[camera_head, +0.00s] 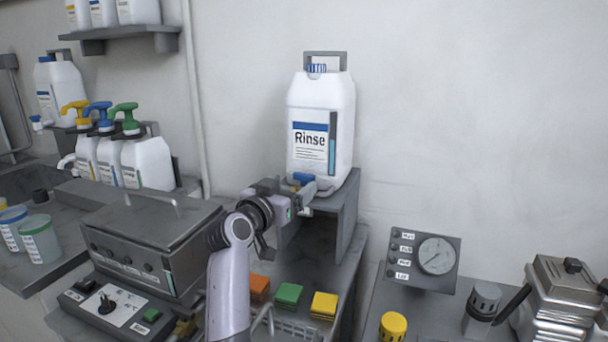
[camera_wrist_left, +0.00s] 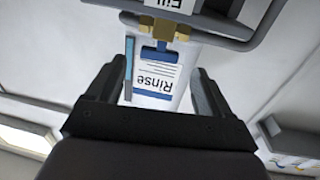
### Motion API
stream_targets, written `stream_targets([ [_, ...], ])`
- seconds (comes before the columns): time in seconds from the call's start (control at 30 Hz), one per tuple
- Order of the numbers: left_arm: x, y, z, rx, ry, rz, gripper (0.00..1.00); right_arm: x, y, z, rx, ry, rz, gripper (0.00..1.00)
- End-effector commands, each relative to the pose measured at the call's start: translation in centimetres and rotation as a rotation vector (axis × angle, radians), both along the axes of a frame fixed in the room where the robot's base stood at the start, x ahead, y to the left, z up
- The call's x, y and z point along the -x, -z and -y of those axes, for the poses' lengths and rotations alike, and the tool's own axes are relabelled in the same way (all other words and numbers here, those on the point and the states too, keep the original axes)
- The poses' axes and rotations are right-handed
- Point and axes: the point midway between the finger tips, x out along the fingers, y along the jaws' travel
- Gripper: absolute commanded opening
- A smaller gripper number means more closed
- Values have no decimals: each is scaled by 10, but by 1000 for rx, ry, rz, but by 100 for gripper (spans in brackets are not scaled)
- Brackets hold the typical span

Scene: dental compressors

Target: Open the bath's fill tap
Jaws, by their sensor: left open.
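The tap with a blue lever (camera_head: 303,178) sits at the foot of the white Rinse container (camera_head: 338,110). In the left wrist view the blue lever (camera_wrist_left: 160,54) and brass tap body (camera_wrist_left: 162,30) show upside down, beside a white label reading "Fill" (camera_wrist_left: 182,4). My left gripper (camera_head: 288,222) is just in front of and below the tap, partly covering it in the head view. In the wrist view its jaws (camera_wrist_left: 158,82) are apart, with the lever beyond them and nothing held. I cannot tell whether a finger touches the lever. My right gripper is not in view.
The Rinse container stands on a grey stand (camera_head: 345,220). Left of my arm is a lidded grey bath unit (camera_head: 150,235) with a control panel (camera_head: 110,305). Orange, green (camera_head: 288,295) and yellow blocks lie below. A gauge panel (camera_head: 425,260) stands to the right.

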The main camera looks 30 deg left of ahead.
Motion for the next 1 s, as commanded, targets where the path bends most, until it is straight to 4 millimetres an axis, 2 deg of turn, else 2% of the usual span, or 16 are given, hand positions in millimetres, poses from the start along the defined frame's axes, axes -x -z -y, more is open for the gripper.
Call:
stream_targets([
  [0.3,-38,-1,-4,3,1,0,81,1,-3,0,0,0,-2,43],
  [0.5,-56,-1,-7,2,0,0,81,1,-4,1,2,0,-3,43],
  [0.7,-64,0,-8,0,-1,0,81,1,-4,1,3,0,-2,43],
  [0.97,-64,0,-8,0,-1,0,81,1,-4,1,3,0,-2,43],
  [1.0,-64,0,-8,0,-1,0,74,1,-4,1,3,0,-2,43],
])
